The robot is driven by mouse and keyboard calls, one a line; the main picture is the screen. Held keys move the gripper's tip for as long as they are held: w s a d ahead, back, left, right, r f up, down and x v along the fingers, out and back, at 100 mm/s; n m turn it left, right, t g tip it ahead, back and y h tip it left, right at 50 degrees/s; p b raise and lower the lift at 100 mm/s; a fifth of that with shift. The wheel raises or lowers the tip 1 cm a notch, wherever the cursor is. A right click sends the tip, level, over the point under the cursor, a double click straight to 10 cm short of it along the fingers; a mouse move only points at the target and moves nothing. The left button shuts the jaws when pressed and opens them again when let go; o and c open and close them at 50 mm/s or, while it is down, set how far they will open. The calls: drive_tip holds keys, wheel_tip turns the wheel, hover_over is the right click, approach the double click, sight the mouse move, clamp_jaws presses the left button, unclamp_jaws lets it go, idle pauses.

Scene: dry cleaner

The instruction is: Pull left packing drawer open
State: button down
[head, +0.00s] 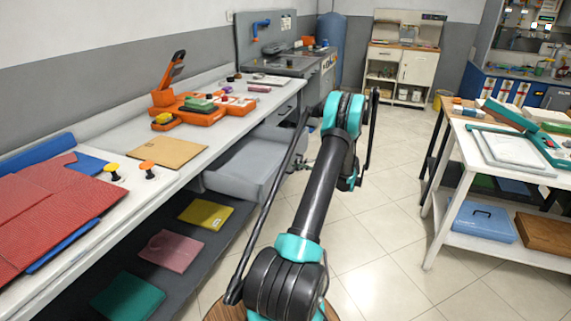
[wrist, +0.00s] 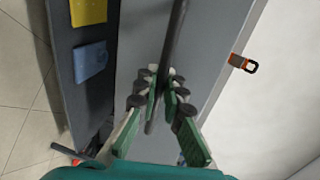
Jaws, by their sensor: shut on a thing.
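The left packing drawer (head: 240,168) is a grey drawer under the white counter, standing out from it over the floor in the head view. In the wrist view a grey front panel (wrist: 205,45) fills the middle, with a dark bar handle (wrist: 174,40) running along it. My gripper (wrist: 165,98) is shut on this handle, with green-padded fingers on both sides of it. In the head view my arm hides most of the gripper, beside the drawer's front.
The counter (head: 120,145) carries red folders and an orange device (head: 190,105). Another drawer front (head: 281,110) is flush farther along. Coloured folders lie on the lower shelf. A white table (head: 455,190) stands at the right; tiled floor between is clear.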

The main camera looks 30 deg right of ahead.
drive_tip(key=shift+v, duration=0.75)
drive_tip(key=shift+f, duration=0.15)
drive_tip(key=c, duration=1.9)
unclamp_jaws()
drive_tip(key=v, duration=1.2)
drive_tip(key=shift+f, duration=0.1)
